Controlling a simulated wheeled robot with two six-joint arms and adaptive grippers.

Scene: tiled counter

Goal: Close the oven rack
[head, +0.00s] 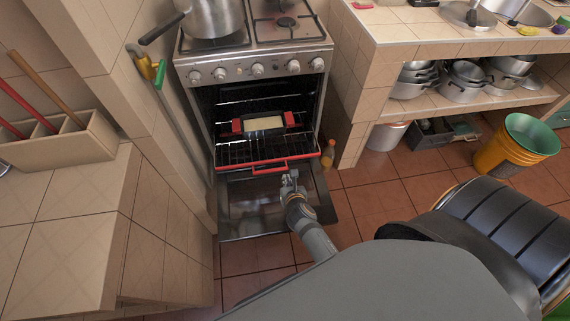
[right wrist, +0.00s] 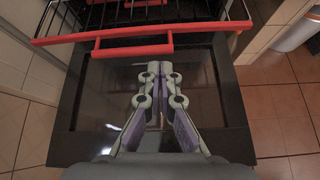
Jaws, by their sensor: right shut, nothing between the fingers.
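The oven rack (head: 240,151) is a dark wire rack with a red front bar and red handle. It sticks out of the oven (head: 213,97) over the lowered oven door (head: 243,220). A dish with red handles (head: 264,124) sits on the rack. In the right wrist view the red rack handle (right wrist: 133,49) crosses the top, with the glass door (right wrist: 205,88) below. My right gripper (head: 290,180) is shut and empty, just in front of the handle and above the door; it also shows in the right wrist view (right wrist: 154,68). My left gripper is not in view.
A pot (head: 212,18) stands on the stove top. A bottle (head: 328,153) stands on the floor right of the oven. A tiled counter (head: 60,225) flanks the left side, and a shelf with pots (head: 461,90) is at right. A yellow bucket (head: 497,156) stands on the open floor.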

